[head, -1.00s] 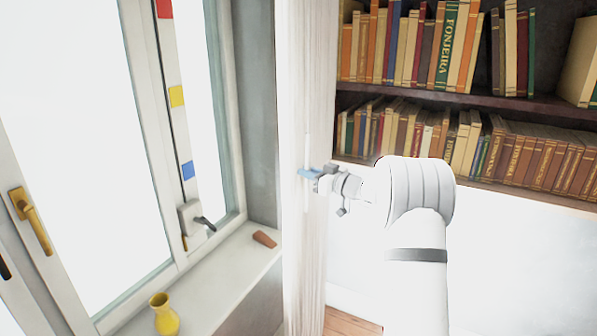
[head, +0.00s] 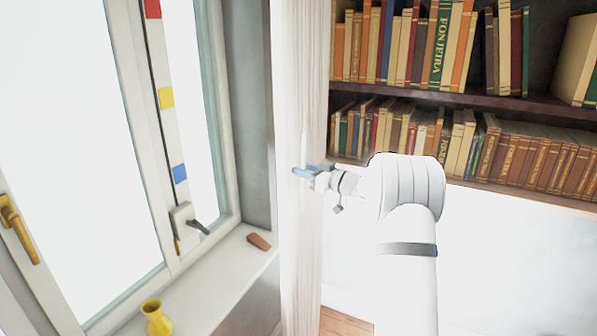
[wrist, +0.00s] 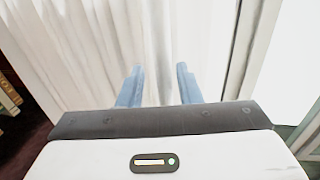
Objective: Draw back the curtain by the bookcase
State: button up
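The white curtain (head: 298,75) hangs in vertical folds between the window side and the bookcase (head: 460,97). It also fills most of the wrist view (wrist: 85,45). My gripper (head: 303,170) is at the curtain, about level with the bookcase's lower row of books. In the wrist view its two blue fingers (wrist: 160,72) stand apart, with pale curtain cloth behind and between them. I see no cloth pinched between them. Whether the fingertips touch the curtain is hard to tell.
To the left is a window with a yellow handle (head: 18,228) and a pale sill (head: 215,278). A yellow vase (head: 157,318) and a small reddish-brown block (head: 259,241) are on the sill. Books fill the shelves to the right.

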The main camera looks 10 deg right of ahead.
jog(key=shift+a+f, duration=0.1)
jog(key=b+v, duration=0.2)
jog(key=v, duration=0.6)
dwell(0.3)
